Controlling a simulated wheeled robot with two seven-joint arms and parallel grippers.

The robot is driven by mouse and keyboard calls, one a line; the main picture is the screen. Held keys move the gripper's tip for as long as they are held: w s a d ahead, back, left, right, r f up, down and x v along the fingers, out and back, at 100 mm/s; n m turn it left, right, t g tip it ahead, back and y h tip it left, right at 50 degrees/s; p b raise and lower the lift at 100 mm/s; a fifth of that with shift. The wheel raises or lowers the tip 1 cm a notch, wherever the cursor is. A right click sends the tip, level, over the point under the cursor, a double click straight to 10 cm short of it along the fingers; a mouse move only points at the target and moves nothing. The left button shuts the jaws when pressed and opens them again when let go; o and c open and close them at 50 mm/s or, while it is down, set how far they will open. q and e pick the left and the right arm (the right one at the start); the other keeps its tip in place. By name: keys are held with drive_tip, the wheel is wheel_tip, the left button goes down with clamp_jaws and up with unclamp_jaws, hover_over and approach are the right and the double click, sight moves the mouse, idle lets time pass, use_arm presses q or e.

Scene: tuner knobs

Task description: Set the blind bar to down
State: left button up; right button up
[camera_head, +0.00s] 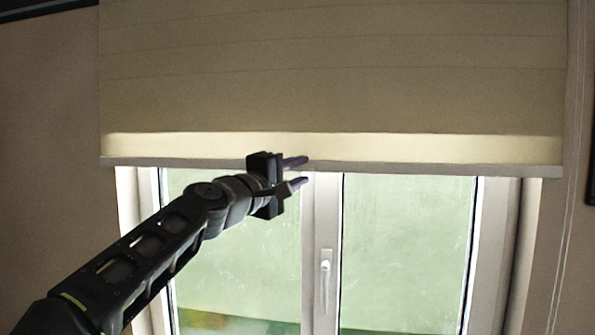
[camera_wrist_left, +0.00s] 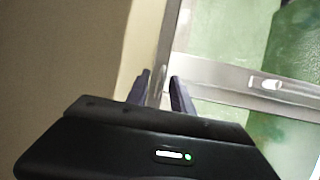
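The blind bar (camera_head: 420,168) is a pale grey strip along the bottom edge of the beige blind (camera_head: 330,70). It hangs level across the top of the window. My left gripper (camera_head: 301,172) is at the bar near the middle of its length, one finger above the other. In the left wrist view the two fingers (camera_wrist_left: 160,88) stand apart, with the bar (camera_wrist_left: 171,45) running up from between their tips. Whether either finger touches the bar is unclear. My right gripper is in neither view.
The window below the blind has two panes and a white frame, with an upright handle (camera_head: 326,275) on the middle post. A thin cord (camera_head: 567,230) hangs at the right. Brown wall (camera_head: 50,160) flanks the window.

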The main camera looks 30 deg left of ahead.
use_arm(q)
drive_tip(key=shift+c, duration=0.6)
clamp_jaws()
idle(0.7)
